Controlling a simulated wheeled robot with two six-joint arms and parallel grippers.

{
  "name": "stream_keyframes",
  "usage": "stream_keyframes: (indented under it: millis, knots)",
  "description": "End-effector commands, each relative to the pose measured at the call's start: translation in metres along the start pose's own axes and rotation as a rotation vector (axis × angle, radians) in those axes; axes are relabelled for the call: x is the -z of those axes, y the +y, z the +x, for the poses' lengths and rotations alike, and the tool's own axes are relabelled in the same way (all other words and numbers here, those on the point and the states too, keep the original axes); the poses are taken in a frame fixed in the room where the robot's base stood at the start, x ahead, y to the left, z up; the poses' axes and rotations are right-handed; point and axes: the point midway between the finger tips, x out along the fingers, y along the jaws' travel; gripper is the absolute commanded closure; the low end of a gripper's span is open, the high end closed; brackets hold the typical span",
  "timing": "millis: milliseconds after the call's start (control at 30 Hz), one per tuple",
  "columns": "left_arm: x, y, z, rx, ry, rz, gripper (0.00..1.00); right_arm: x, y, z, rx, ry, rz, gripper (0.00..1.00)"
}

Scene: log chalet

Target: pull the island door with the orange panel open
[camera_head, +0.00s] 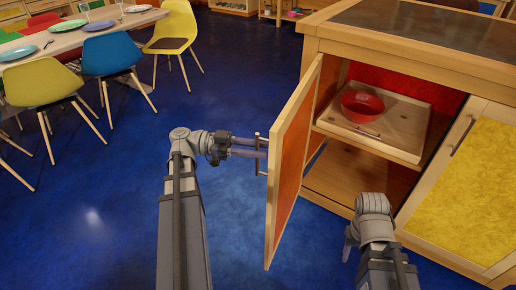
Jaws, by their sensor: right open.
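The island door with the orange panel (290,150) stands swung well open, out to the left of the cabinet. Its inner side and edge face me. Its bar handle (258,168) sticks out on the door's left side. My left gripper (259,148) reaches the handle from the left, with its fingers shut around the bar. The exact contact is small in view. My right gripper (350,240) is open and empty, low in front of the island. One of its fingers is mostly hidden by its wrist.
The open compartment shows a wooden tray (405,143) holding a red bowl (362,106), above a lower shelf (350,182). A closed yellow-panel door (475,185) is at right. A table (70,38) with chairs stands upper left. Blue floor (110,215) is clear left of the door.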

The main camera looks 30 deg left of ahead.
Motion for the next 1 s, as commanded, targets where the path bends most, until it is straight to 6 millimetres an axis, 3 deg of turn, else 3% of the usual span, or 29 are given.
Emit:
stream_keyframes:
  millis: [533,1000]
  knots:
    - [0.011,-0.002,0.000,0.002,0.002,0.001,0.56,-0.001,0.001,-0.011,0.000,0.000,0.000,0.50]
    - [0.075,-0.001,-0.001,0.002,0.001,0.001,0.56,-0.004,0.007,-0.075,0.000,0.000,0.000,0.50]
